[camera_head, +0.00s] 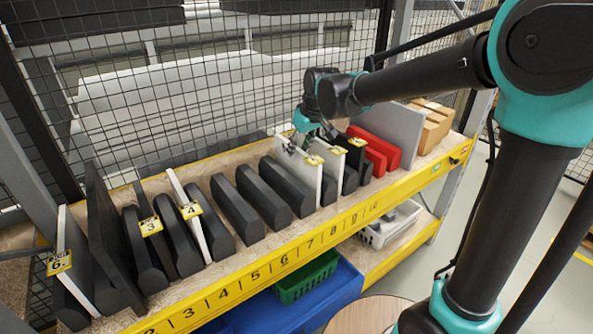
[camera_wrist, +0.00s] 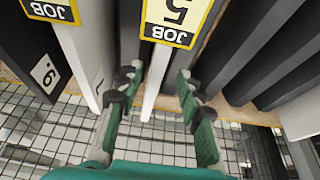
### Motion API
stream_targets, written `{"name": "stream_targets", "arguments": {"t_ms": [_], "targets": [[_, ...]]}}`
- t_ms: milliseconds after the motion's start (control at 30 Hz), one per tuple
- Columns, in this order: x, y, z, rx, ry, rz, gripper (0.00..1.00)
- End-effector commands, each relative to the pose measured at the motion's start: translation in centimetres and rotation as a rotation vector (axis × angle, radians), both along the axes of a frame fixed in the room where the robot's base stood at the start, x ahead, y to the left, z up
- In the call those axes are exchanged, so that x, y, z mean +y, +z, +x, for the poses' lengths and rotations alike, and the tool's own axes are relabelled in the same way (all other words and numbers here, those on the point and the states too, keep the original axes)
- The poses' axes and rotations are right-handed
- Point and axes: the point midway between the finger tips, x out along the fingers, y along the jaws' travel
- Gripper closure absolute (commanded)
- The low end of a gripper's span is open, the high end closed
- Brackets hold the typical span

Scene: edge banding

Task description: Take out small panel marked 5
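The panel marked 5 is a thin white panel (camera_head: 297,168) standing upright in the rack, right of the middle in the head view; its yellow tag is too small to read there. In the wrist view the white panel (camera_wrist: 157,82) carries a yellow JOB 5 tag, upside down. My gripper (camera_wrist: 158,78) is open, with one green-and-grey finger on each side of this panel. Gaps show between the fingers and the panel. In the head view my gripper (camera_head: 304,142) is at the panel's upper back part, and its fingertips are partly hidden.
Another tagged white panel (camera_head: 331,172) stands close on the right. Black dividers (camera_head: 288,187) stand on the left. Red dividers (camera_head: 374,150), a grey board (camera_head: 396,128) and cardboard boxes (camera_head: 430,130) are farther right. A wire mesh (camera_head: 150,110) closes the back.

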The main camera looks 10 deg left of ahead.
Motion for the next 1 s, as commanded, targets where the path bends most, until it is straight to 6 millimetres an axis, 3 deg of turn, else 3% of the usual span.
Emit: {"name": "stream_targets", "arguments": {"t_ms": [167, 500, 767, 1000], "targets": [[0.2, -1.0, 0.3, 0.000, 0.000, 0.000, 0.63], [1.1, -4.9, 1.7, 0.000, 0.000, 0.000, 0.63], [1.2, -5.2, 1.7, 0.000, 0.000, 0.000, 0.63], [1.2, -5.2, 1.7, 0.000, 0.000, 0.000, 0.89]]}}
